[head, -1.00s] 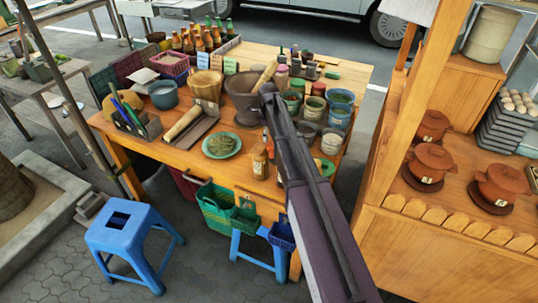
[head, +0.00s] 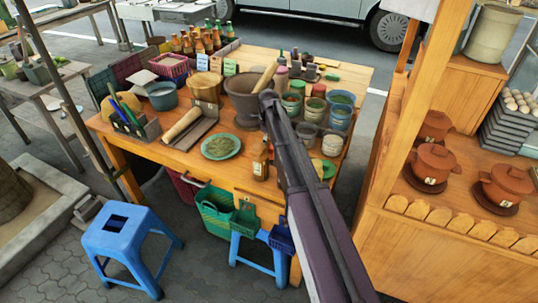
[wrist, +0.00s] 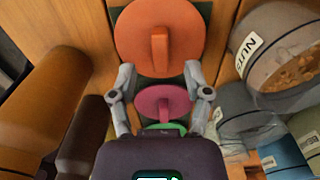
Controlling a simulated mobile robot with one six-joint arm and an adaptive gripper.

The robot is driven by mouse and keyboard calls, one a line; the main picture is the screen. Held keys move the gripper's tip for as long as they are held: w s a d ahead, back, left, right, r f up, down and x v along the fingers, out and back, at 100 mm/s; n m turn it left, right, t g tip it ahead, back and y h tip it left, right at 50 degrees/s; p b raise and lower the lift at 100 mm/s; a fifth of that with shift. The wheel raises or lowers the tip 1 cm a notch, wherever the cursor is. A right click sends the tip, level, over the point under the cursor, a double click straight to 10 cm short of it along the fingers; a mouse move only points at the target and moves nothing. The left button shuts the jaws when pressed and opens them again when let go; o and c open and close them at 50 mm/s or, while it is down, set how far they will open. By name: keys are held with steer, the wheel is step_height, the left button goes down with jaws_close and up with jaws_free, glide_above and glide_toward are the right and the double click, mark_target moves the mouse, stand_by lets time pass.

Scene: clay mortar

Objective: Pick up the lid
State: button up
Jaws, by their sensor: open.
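In the wrist view, a round orange lid (wrist: 135,42) with an upright bar handle lies at the top middle. A smaller pink lid (wrist: 144,106) with a similar handle is below it, and part of a green lid (wrist: 165,128) shows lower down. My gripper (wrist: 160,74) is open and empty, its fingers apart on either side of the gap between the orange and pink lids. I cannot tell its height above them. In the head view my arm hides the gripper and most of this spot.
Two brown bottle-like shapes (wrist: 58,100) stand left of my gripper. A jar labelled NUTS (wrist: 275,50) and other jars crowd the right. In the head view, a mortar (head: 241,88), a plate of greens (head: 221,147) and a sauce bottle (head: 260,168) share the wooden table (head: 140,150).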

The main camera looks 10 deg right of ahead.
mark_target(269, 147)
steer(key=shift+f+b, duration=1.45)
steer(key=shift+f, duration=0.3)
jaws_close()
